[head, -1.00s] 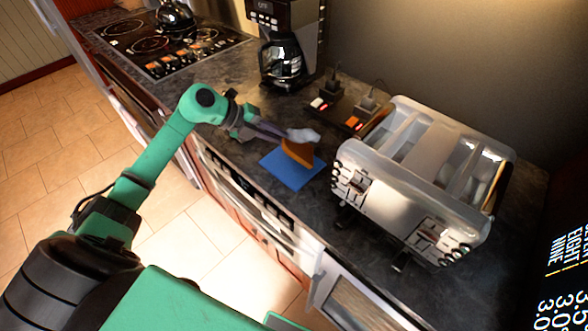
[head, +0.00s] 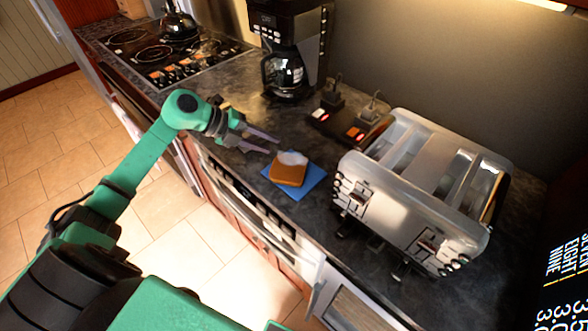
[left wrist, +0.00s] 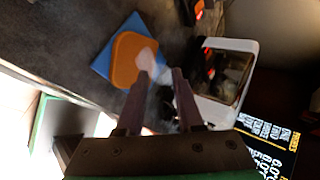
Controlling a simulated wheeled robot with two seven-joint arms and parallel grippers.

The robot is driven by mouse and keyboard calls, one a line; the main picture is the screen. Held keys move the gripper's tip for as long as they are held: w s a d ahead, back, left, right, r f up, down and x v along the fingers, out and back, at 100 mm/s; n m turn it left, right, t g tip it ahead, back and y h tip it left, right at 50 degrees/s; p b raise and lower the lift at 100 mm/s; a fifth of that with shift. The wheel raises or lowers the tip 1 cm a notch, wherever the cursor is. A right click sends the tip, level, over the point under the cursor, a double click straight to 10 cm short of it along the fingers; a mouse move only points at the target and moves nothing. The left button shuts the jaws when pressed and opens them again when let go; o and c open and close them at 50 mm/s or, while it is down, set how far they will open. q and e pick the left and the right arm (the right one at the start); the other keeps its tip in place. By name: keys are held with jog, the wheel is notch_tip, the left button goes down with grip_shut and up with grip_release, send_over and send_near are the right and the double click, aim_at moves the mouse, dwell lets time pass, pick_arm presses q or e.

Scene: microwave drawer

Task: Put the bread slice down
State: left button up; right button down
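The bread slice (head: 288,172), orange-brown with a pale patch at its upper edge, lies flat on a blue square mat (head: 310,186) on the dark counter. In the left wrist view the bread slice (left wrist: 130,60) lies on the blue mat (left wrist: 103,63) beyond the fingertips. My left gripper (head: 262,142) is just left of the bread and apart from it. Its two fingers are spread with nothing between them, as the left wrist view (left wrist: 162,78) also shows. My right gripper is not in view.
A silver toaster (head: 385,205) stands right of the mat. A coffee maker (head: 285,70) and a dark switch box (head: 345,125) are behind. A stovetop (head: 165,55) with a kettle (head: 178,18) is at the back left. The counter's front edge is close to the mat.

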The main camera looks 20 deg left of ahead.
pick_arm(q)
jog(key=v, duration=0.3)
jog(key=shift+s+a+r+p, duration=0.15)
jog(key=shift+s+r+p, duration=0.05)
jog(key=shift+p, duration=0.2)
jog(key=shift+r, duration=0.1)
notch_tip(320, 180, up, 8)
jog(key=s+a+p, duration=0.1)
jog(key=p, duration=0.4)
jog(key=shift+s+a, duration=0.25)
jog(key=shift+a, duration=0.1)
jog(key=shift+w, duration=0.1)
